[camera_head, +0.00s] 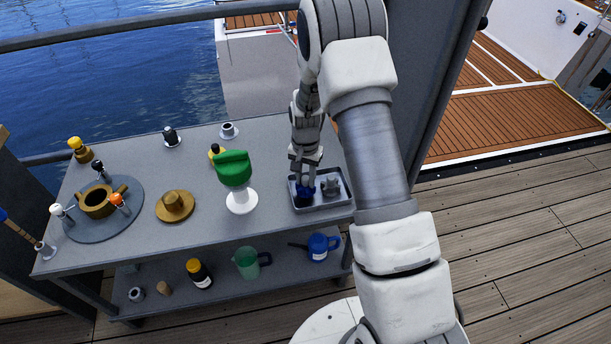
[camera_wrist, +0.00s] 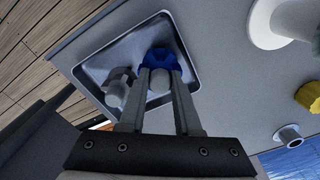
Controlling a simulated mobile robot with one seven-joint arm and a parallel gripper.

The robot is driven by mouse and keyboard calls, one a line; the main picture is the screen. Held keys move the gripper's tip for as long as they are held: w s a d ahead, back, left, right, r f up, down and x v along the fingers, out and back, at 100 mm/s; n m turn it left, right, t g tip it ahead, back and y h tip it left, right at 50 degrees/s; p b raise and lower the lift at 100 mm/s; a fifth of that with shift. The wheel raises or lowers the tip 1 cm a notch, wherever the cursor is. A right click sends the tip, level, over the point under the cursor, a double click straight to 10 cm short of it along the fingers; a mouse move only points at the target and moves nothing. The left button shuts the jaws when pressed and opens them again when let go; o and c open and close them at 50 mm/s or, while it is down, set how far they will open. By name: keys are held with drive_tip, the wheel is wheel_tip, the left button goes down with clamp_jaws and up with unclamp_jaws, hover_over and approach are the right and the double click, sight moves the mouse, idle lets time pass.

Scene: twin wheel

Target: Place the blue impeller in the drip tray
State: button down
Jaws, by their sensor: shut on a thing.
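The blue impeller (camera_wrist: 158,60) is between the fingertips of my gripper (camera_wrist: 157,82), which is shut on it, in the wrist view. In the head view the impeller (camera_head: 306,192) shows as a small blue shape below my gripper (camera_head: 305,178), over the left part of the drip tray. The drip tray (camera_head: 322,206) is a shallow grey tray at the right end of the table; its rim also shows in the wrist view (camera_wrist: 88,66). I cannot tell whether the impeller touches the tray floor. A grey part (camera_head: 331,187) stands in the tray to the right of the impeller.
A green-topped white stand (camera_head: 238,185) is left of the tray. A brass cover (camera_head: 175,206) and a round plate with a brass housing (camera_head: 97,201) are farther left. A lower shelf holds a green jug (camera_head: 247,263) and a blue can (camera_head: 319,247).

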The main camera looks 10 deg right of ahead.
drive_tip(key=shift+f, duration=0.6)
drive_tip(key=shift+f+b, duration=0.3)
drive_tip(key=shift+b, duration=0.15)
drive_tip(key=shift+c, duration=1)
unclamp_jaws()
wheel_tip(320, 180, up, 18)
drive_tip(key=p, duration=0.3)
drive_tip(key=shift+f+p, duration=0.25)
drive_tip(key=shift+p, duration=0.05)
